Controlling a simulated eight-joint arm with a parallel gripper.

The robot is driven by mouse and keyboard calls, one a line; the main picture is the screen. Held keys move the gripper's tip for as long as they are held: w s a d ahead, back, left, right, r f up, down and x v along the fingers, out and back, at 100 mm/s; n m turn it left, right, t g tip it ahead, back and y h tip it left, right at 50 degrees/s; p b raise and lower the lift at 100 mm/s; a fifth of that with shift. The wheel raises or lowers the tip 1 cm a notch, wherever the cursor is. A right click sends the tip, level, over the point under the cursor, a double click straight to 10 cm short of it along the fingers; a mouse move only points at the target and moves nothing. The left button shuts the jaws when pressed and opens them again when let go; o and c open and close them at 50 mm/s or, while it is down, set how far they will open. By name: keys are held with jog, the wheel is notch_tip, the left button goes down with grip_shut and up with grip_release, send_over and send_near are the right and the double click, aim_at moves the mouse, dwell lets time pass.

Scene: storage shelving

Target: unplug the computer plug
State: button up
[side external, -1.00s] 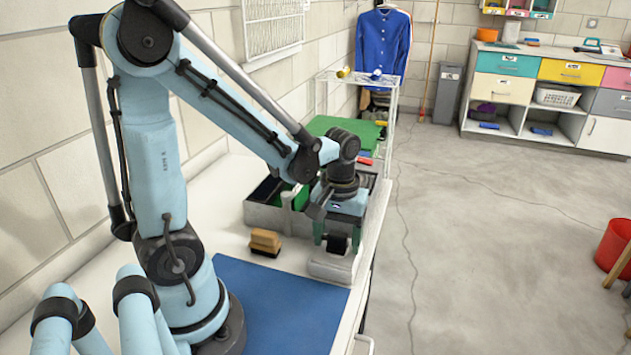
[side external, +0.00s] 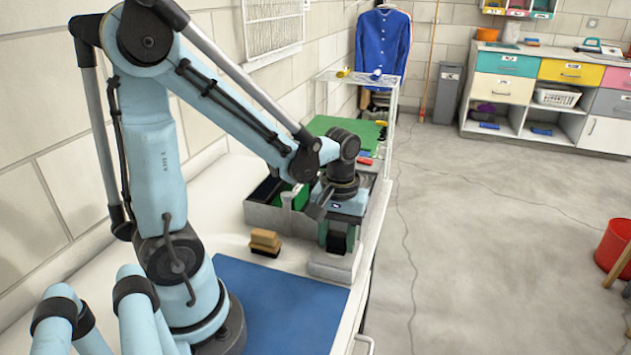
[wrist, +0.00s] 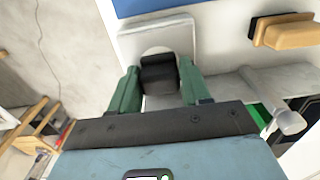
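The computer plug (wrist: 158,74) is a black block. In the wrist view it sits between the two green fingers of my gripper (wrist: 157,78), which look closed against its sides. In the side view my gripper (side external: 338,238) points down at the shelf's right edge, with the black plug (side external: 337,243) between its fingers. The pale grey socket base (side external: 333,268) lies just in front of the plug. The wrist view shows the base (wrist: 128,45) with a round, light recess partly behind the plug. Whether the plug still touches the base is hard to tell.
A wooden brush (side external: 265,240) lies left of the base, and a blue mat (side external: 270,290) is in front. A grey divided bin (side external: 262,216) stands close behind the gripper. The worktop ends just right of the base, above open floor.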

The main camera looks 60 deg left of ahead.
aim_at(338, 233)
grip_shut()
jog(key=shift+r, duration=3)
